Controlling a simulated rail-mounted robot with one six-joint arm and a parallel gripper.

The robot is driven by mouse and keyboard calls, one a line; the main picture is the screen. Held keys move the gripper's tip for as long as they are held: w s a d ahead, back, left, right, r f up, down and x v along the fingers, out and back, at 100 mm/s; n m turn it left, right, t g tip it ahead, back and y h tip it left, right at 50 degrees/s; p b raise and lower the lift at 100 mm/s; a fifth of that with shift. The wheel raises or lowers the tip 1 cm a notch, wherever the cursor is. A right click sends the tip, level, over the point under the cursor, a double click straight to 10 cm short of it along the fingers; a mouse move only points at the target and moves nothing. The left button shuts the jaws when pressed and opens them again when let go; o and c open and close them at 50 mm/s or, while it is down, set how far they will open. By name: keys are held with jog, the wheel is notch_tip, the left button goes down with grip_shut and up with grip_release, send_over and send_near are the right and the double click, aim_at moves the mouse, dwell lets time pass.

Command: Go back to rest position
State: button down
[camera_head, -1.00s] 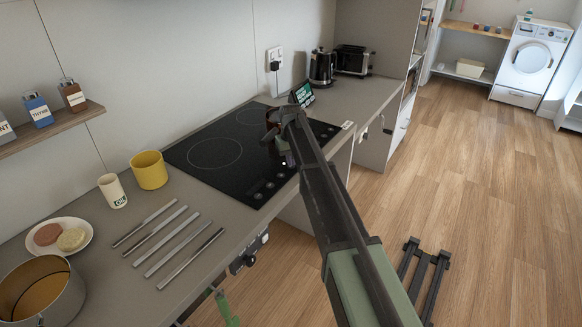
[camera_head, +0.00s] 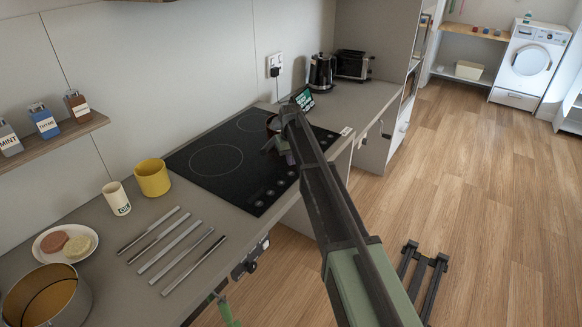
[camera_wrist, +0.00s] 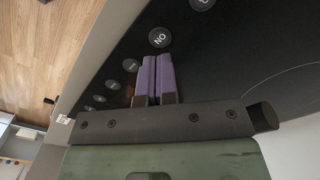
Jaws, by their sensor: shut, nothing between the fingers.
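My gripper (camera_wrist: 155,80) shows in the wrist view as purple fingers shut together with nothing between them. It is above the front control strip of the black cooktop (camera_head: 215,160). Round knobs or buttons lie near the fingertips, one marked "ON" (camera_wrist: 160,37). In the head view my arm reaches from the lower right over the cooktop's right part. There my gripper (camera_head: 290,160) is small and partly hidden by the arm. I cannot tell whether the fingers touch the cooktop.

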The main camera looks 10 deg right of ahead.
jog(key=shift+r, duration=0.2)
dwell(0.3)
jog(key=s+m, duration=0.1)
jog(key=s, duration=3.7)
jog(key=shift+s+m, duration=0.2)
jog(key=shift+m, duration=0.2)
